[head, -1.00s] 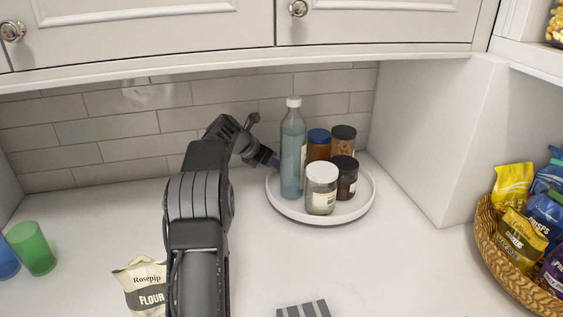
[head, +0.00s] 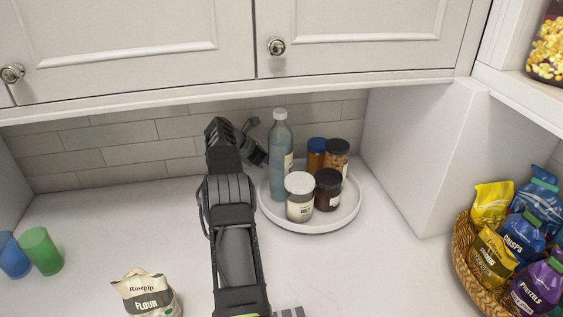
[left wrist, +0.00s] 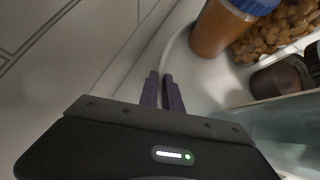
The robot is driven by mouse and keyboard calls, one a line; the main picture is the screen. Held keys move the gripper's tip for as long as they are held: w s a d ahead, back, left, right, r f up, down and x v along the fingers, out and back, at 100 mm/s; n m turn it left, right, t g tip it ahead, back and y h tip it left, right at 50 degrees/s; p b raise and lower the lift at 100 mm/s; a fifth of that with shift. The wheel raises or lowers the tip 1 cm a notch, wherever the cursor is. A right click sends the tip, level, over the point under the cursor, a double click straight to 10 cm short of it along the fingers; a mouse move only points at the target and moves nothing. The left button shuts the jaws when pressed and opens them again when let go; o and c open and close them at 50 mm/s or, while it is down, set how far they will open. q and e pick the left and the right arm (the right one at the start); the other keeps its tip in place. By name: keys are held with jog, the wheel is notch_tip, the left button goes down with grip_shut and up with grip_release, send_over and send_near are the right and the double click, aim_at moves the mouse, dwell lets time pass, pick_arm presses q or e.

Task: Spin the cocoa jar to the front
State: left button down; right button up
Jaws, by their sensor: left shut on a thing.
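A round white turntable (head: 335,222) stands on the counter near the back wall and carries several containers. A dark brown jar with a black lid (head: 327,190), probably the cocoa jar, sits at its front right; its label is unreadable. A white-lidded jar (head: 299,205) stands at the front left, a tall blue bottle (head: 280,165) at the left, a blue-lidded jar (head: 316,158) and a jar of brown pieces (head: 338,147) at the back. My left gripper (left wrist: 163,92) is shut on the turntable's rim at its back left (left wrist: 168,58). My right gripper is out of view.
A flour bag (head: 145,293) and green and blue cups (head: 42,250) stand left of my arm. A wicker basket of snack bags (head: 465,262) stands at the right. Upper cabinets (head: 150,45) overhang the back. The counter right of the turntable is clear.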

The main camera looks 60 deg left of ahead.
pick_arm(q)
jog(key=c, duration=1.6)
grip_release()
jog(key=shift+s+a+f, duration=0.1)
jog(key=shift+s+a, duration=0.05)
jog(key=shift+s, duration=0.05)
jog(key=shift+s+r, duration=0.3)
jog(key=shift+r, duration=0.1)
jog(key=b+v, duration=0.1)
jog(key=v, duration=0.5)
jog(key=shift+s+r+b, duration=0.25)
jog(key=shift+s+b, duration=0.05)
jog(key=shift+b, duration=0.1)
jog(key=shift+o, duration=0.3)
